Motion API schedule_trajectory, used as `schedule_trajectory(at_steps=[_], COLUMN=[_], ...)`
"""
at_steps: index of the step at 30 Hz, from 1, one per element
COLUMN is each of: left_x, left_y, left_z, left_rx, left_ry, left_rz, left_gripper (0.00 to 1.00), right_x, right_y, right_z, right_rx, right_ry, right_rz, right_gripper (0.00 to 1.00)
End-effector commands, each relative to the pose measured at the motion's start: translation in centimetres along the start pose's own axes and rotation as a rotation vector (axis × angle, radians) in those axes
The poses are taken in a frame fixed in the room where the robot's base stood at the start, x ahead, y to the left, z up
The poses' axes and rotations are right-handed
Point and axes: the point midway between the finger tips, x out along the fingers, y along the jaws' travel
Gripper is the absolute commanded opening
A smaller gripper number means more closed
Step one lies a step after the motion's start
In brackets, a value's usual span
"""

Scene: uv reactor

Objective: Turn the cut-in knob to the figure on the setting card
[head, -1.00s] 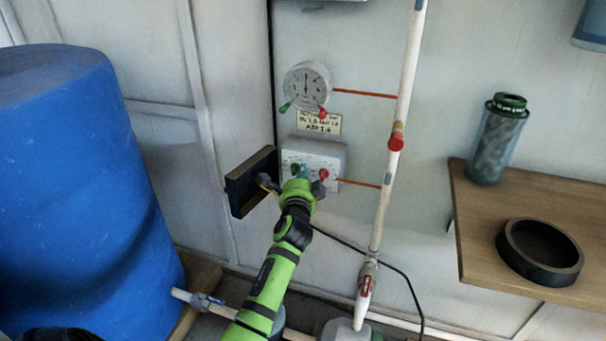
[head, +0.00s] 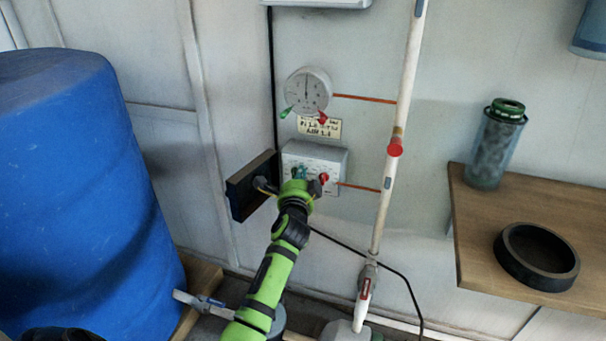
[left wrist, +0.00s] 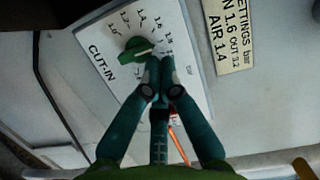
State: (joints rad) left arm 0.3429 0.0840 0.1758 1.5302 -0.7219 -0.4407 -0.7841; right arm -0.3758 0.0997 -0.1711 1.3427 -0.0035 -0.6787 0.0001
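The grey switch box (head: 331,158) is on the wall below a round gauge. In the left wrist view its white face (left wrist: 85,42) carries the printed word CUT-IN and a scale of figures around the green cut-in knob (left wrist: 136,50). My left gripper (left wrist: 158,66) has its teal fingers together, with the tips beside the knob, not around it. Whether they touch it is unclear. In the head view the left gripper (head: 300,174) covers the lower part of the box. The setting card (left wrist: 234,32) reads IN 1.6, OUT 1.2, AIR 1.4.
A red knob (head: 324,178) is on the box's right side. The gauge (head: 308,91) has green and red markers. A blue barrel (head: 85,190) and wooden shelf (head: 480,235) flank the area.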

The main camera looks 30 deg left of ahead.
Motion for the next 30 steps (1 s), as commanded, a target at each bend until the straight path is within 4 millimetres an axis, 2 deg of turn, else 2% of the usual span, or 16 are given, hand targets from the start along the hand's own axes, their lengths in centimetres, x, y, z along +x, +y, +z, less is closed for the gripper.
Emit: schedule_trajectory(at_steps=[13, 30], left_x=[0.1, 0.2], left_y=[-0.5, -1.0], left_z=[0.5, 1.1], left_rx=[-0.103, -0.382], left_ry=[-0.002, -0.003], left_rz=[0.027, 0.097], left_gripper=[0.0, 0.0], right_x=[0.5, 0.5], right_y=[0.4, 1.7], right_z=[-0.4, -0.8], right_rx=[-0.011, -0.04], right_ry=[0.057, 0.207], right_rz=[0.006, 0.018], right_gripper=[0.4, 0.4])
